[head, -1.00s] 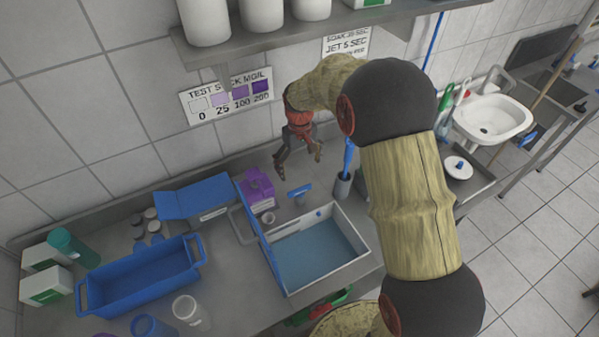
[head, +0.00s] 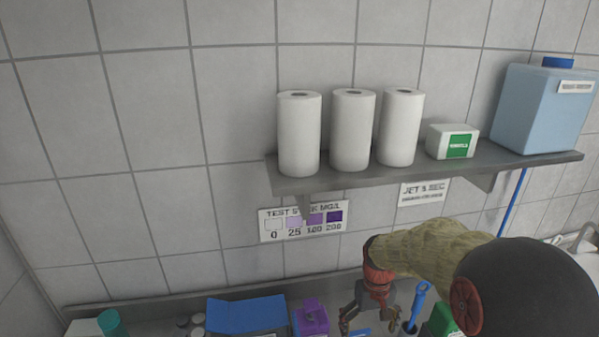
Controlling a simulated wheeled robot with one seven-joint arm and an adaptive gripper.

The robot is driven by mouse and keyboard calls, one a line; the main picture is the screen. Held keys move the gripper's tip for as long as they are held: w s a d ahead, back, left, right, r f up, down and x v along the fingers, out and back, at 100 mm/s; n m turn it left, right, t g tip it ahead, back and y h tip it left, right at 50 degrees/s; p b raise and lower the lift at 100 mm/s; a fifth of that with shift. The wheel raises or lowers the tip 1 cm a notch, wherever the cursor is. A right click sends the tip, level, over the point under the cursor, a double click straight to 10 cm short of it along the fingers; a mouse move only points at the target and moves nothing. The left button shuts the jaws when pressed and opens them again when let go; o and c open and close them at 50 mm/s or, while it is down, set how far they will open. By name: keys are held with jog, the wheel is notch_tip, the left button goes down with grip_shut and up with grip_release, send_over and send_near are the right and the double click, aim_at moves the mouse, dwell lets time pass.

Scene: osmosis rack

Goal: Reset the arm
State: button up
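My gripper (head: 368,318) hangs from the red wrist of my arm at the bottom of the head view, over the back of the counter. Its two fingers are spread apart with nothing visible between them. The fingertips are close to the lower picture edge. My arm reaches in from the lower right, with its large dark joint in front of the counter's right part.
A wall shelf (head: 430,174) holds paper rolls (head: 351,130), a small box (head: 452,142) and a blue jug (head: 543,108). A purple container (head: 311,319), a blue lid-like panel (head: 246,315) and a blue-handled brush (head: 418,302) stand below. Most of the counter is out of view.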

jog(key=s+r+t+b, duration=0.3)
jog(key=s+r+b, duration=0.2)
jog(key=s, duration=0.6)
jog(key=s+r+m+t+b, duration=0.1)
jog(key=s+r+t+b, duration=0.2)
jog(key=s, duration=0.8)
jog(key=b+v, duration=0.2)
jog(key=shift+r+b, duration=0.15)
jog(key=shift+b, duration=0.15)
jog(key=shift+w, duration=0.2)
jog(key=shift+c, duration=1.3)
